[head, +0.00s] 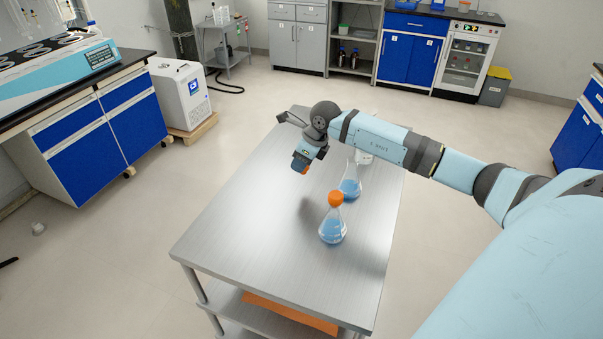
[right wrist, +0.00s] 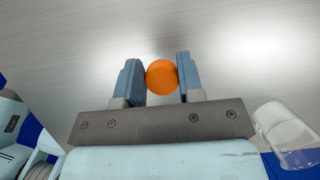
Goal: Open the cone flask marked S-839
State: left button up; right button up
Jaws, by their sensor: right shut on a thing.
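My right gripper (head: 303,161) is above the steel table, left of the flasks. In the right wrist view the gripper (right wrist: 161,77) is shut on an orange cap (right wrist: 162,78), held between its two fingertips; the cap also shows below the gripper in the head view (head: 305,171). An uncapped cone flask (head: 351,188) with blue liquid stands upright to the right of the gripper. A second cone flask (head: 333,232) with blue liquid stands nearer, its orange cap (head: 336,198) on. No marking is readable on either flask. My left gripper is not in view.
The steel table (head: 235,235) is bare on its left and near parts. A clear vessel (head: 364,157) stands behind the flasks, partly hidden by my right arm. A clear glass vessel (right wrist: 285,130) shows at the right edge of the wrist view.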

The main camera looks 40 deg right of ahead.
jog(key=shift+f, duration=2.45)
jog(key=shift+f, duration=0.1)
jog(key=o, duration=1)
jog(key=v, duration=1.2)
